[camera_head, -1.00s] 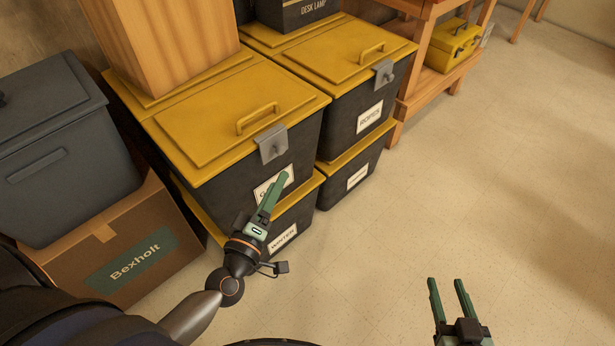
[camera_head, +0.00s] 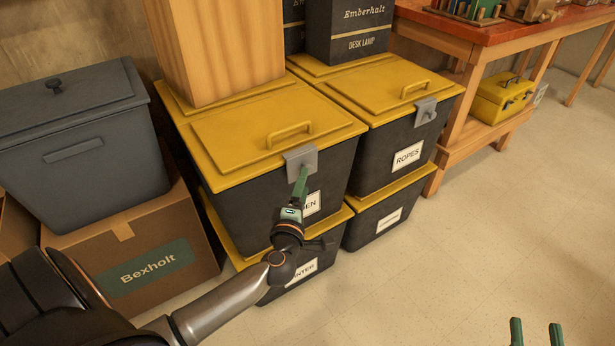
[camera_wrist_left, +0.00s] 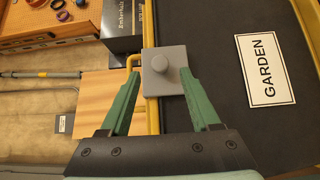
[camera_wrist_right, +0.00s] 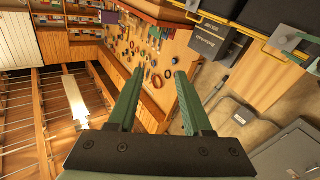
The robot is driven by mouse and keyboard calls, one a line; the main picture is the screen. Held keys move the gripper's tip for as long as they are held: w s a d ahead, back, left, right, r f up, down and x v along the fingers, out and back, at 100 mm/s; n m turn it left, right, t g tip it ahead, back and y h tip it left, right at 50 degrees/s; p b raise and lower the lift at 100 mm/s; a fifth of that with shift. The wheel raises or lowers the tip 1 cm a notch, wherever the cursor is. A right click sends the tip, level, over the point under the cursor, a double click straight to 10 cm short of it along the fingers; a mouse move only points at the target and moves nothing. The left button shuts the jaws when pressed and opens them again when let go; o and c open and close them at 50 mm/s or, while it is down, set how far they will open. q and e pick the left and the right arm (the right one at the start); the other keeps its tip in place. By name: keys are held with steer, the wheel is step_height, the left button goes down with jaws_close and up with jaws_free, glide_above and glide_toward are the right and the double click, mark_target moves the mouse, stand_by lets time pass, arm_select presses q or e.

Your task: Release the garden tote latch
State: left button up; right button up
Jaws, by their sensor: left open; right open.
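The garden tote (camera_head: 235,187) is a black bin with a yellow lid (camera_head: 225,135), upper in the front stack. Its grey latch plate (camera_head: 301,158) hangs at the lid's front edge. In the left wrist view the latch (camera_wrist_left: 150,80) shows a round knob (camera_wrist_left: 160,63), beside the GARDEN label (camera_wrist_left: 265,70). My left gripper (camera_head: 301,182) is at the latch in the head view. In the left wrist view its open fingers (camera_wrist_left: 160,72) reach to either side of the knob; I cannot tell whether they touch it. My right gripper (camera_head: 536,325) is open and empty, low at the right.
The ROPES tote (camera_head: 390,160) is to the right, and a WINTER tote (camera_head: 330,250) lies below. A grey bin (camera_head: 85,170) sits on a Bexholt box (camera_head: 190,240) at left. The floor (camera_head: 480,240) at right is clear.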

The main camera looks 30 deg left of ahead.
arm_select(q)
steer(key=b+x, duration=0.1)
steer(key=x, duration=0.3)
steer(key=shift+w, duration=0.3)
arm_select(e)
step_height(320, 180, up, 7)
steer(key=s+n+t+y, duration=0.1)
steer(key=t+y, duration=0.1)
steer(key=shift+a+f+n, duration=0.15)
steer(key=shift+a+n, duration=0.05)
steer(key=shift+n, duration=0.2)
steer(key=shift+s, duration=0.1)
arm_select(q)
jaws_close()
